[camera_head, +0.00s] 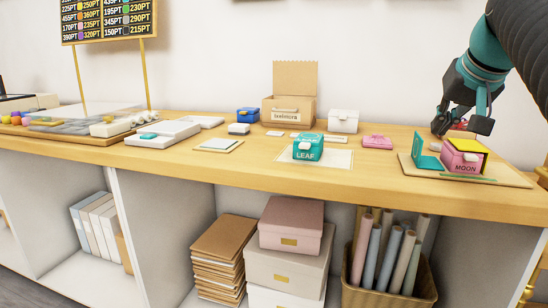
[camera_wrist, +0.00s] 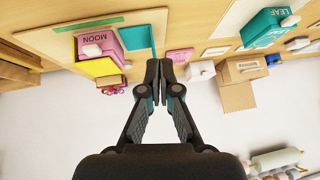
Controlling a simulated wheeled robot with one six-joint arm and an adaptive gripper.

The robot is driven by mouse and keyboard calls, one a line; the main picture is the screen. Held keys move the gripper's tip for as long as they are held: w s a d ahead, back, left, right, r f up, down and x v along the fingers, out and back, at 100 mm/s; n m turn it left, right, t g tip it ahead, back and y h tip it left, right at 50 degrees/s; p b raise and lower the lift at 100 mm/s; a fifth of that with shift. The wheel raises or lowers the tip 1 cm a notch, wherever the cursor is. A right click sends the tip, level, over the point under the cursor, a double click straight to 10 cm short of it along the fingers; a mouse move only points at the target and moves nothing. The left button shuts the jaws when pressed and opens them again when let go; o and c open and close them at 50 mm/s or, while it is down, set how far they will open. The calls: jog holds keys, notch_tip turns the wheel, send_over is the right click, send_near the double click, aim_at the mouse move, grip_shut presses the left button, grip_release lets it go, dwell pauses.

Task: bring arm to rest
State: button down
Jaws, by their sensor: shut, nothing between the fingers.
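My gripper (camera_head: 462,122) hangs at the upper right in the head view, above and behind the pink MOON box. In the wrist view its two fingers (camera_wrist: 159,75) meet at the tips with nothing between them. The MOON box (camera_head: 465,160) has a yellow panel on it and a teal panel (camera_head: 428,163) beside it. It stands on a wooden board (camera_head: 510,176); in the wrist view the box (camera_wrist: 103,42) is at the upper left. The gripper appears apart from the box.
A teal LEAF box (camera_head: 307,149) stands on a pale mat (camera_head: 338,159) at mid-counter. Behind it are a cardboard box (camera_head: 288,108) and a white box (camera_head: 343,121). A pink flat item (camera_head: 377,142) lies to the right. White trays (camera_head: 170,132) lie further left.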

jog(key=s+a+f+n, duration=0.1)
jog(key=s+a+f, duration=0.4)
jog(key=f, duration=0.5)
jog(key=s+a+f+n+g, duration=0.1)
jog(key=s+a+f, duration=0.4)
jog(key=f, duration=0.6)
jog(key=s+a+f+n+g, duration=0.1)
jog(key=s+a+f, duration=0.4)
jog(key=s+f, duration=0.4)
jog(key=shift+f+y, duration=0.3)
jog(key=shift+f, duration=0.6)
